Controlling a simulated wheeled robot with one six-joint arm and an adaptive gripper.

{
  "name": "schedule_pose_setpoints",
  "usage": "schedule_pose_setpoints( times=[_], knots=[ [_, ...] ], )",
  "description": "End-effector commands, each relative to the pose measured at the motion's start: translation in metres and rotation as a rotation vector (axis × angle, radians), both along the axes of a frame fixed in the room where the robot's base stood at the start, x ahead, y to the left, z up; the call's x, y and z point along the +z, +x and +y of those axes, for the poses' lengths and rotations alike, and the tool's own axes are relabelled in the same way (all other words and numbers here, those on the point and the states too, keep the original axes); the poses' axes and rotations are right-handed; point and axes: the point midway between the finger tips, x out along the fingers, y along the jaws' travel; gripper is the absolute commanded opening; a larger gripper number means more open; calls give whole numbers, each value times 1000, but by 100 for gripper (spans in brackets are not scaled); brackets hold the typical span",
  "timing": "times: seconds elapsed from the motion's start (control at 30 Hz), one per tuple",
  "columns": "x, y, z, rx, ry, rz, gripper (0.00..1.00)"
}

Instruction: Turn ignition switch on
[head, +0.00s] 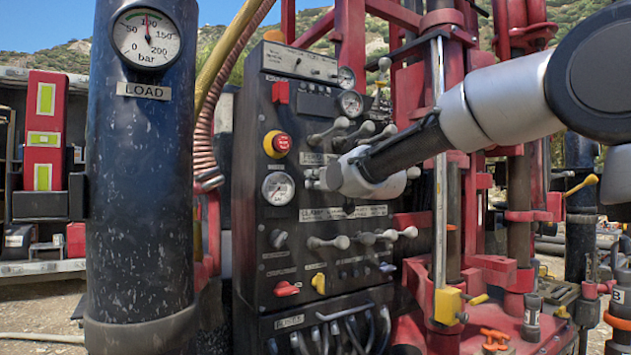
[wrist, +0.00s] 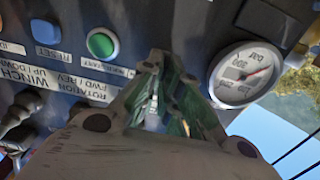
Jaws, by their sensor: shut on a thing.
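In the wrist view, the fingers are closed together between a green button (wrist: 101,44) and a round gauge (wrist: 244,72). They are shut on a small part of the panel, which I take as the ignition switch. It is mostly hidden between the fingers, so I cannot tell its turn position.
A red stop button (head: 281,143) and several levers (head: 329,242) stick out from the panel close to my gripper. A blue reset button (wrist: 45,32) shows in the wrist view. A shiny vertical rod (head: 439,230) stands near my arm. A dark LOAD cylinder (head: 140,220) stands left.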

Motion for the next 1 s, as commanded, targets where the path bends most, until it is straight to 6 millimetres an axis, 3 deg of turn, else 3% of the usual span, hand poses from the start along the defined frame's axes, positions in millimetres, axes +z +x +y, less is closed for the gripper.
schedule_pose_setpoints(
  times=[0.37,1.0],
  knots=[
    [-1,1,-1,-1,106,73,0],
    [-4,4,-6,-1,584,397,0]
  ],
)
